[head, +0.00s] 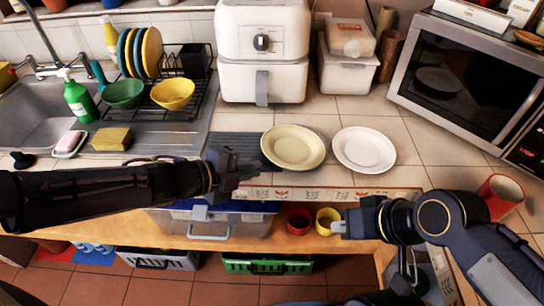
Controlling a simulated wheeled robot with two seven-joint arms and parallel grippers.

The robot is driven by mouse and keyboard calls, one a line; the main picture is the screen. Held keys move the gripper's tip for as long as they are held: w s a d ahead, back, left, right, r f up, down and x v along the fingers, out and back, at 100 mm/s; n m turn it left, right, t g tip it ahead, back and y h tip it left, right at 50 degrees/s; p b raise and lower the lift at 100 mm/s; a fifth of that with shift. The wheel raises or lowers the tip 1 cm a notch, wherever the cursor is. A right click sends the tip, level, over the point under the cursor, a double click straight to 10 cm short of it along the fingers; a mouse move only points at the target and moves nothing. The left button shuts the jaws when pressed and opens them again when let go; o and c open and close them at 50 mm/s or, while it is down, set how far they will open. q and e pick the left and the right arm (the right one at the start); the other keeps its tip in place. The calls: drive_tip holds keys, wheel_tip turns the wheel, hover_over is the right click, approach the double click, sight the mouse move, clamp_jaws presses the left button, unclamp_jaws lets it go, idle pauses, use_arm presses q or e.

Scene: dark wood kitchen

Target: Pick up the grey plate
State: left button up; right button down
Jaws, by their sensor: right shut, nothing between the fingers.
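Two round plates lie side by side on the tiled counter in the head view. The left plate (293,147) is cream-beige and overlaps the edge of the dark ribbed drainboard. The right plate (364,149) is paler, off-white to light grey; neither is plainly grey. My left gripper (237,168) is just left of the cream plate, near the counter's front edge, with a small gap in the picture. Its finger opening is not clear. My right gripper (338,228) is shut and empty, below the plates in the picture, beside the yellow mug (325,216).
A white air fryer (263,50) stands behind the plates, with a microwave (460,85) at right. A dish rack with bowls (173,94) and the sink are at left. A red mug (299,220) sits below the counter edge; another red cup (499,195) is at far right.

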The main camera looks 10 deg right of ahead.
sight(277, 163)
use_arm(q)
drive_tip(key=shift+m, duration=0.4)
drive_tip(key=b+x, duration=0.2)
drive_tip(key=x, duration=0.5)
drive_tip(key=shift+s+b, duration=0.2)
drive_tip(key=shift+b, duration=0.1)
drive_tip(key=shift+w+d+f, duration=0.2)
drive_tip(key=shift+d, duration=0.2)
clamp_jaws()
drive_tip(key=shift+r, duration=0.15)
